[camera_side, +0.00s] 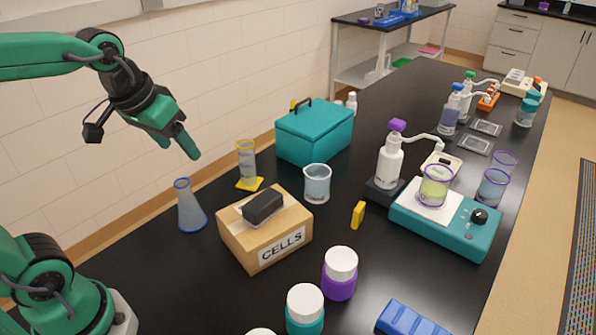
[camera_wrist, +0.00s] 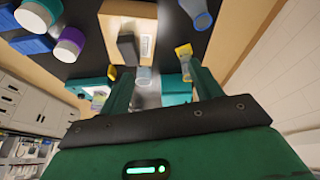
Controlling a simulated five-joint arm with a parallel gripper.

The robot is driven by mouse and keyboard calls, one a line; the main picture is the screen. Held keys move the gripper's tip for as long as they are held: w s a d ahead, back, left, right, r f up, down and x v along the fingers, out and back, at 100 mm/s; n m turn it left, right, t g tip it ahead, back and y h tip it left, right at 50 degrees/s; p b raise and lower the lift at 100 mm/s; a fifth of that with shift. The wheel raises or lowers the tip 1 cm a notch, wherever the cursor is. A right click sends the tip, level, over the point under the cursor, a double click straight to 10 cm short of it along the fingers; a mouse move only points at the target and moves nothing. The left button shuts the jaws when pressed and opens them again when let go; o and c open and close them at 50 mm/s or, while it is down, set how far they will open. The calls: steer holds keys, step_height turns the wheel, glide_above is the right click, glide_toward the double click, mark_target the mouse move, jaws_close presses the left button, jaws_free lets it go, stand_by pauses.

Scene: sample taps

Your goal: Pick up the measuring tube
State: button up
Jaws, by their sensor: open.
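The measuring tube (camera_side: 247,158) stands upright on a yellow foot, between the conical flask and the teal box in the side view. In the wrist view its yellow foot and clear tube (camera_wrist: 184,55) show close beside the right finger, which may hide part of it. My gripper (camera_side: 180,147) is open and empty, in the air to the left of the tube and higher than it in the side view. In the wrist view my gripper's fingers (camera_wrist: 163,76) are wide apart, with the tube near the inner side of the right one.
A conical flask (camera_side: 190,210) stands left of the tube. A cardboard box (camera_side: 240,245) with a dark block on top lies in front. A teal lidded box (camera_side: 312,135) stands behind right, and a beaker (camera_side: 317,184) to the right. Room around the tube is narrow.

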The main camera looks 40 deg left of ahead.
steer(key=w+a+f+n+g, duration=0.1)
steer(key=w+a+n, duration=0.1)
steer(key=w, duration=0.4)
steer(key=w+a+f+n+g, duration=0.1)
steer(key=w+a+n, duration=0.1)
steer(key=w, duration=0.5)
steer(key=n+g, duration=0.3)
glide_above(247, 157)
steer(key=w+a, duration=0.1)
step_height(247, 157, down, 11)
steer(key=shift+w+a+f, duration=0.1)
steer(key=shift+a+f, duration=0.05)
steer(key=shift+f, duration=1.8)
steer(key=shift+a+f, duration=0.15)
steer(key=shift+f, duration=1.8)
steer(key=c, duration=1)
steer(key=shift+c, duration=0.2)
steer(key=shift+r, duration=0.2)
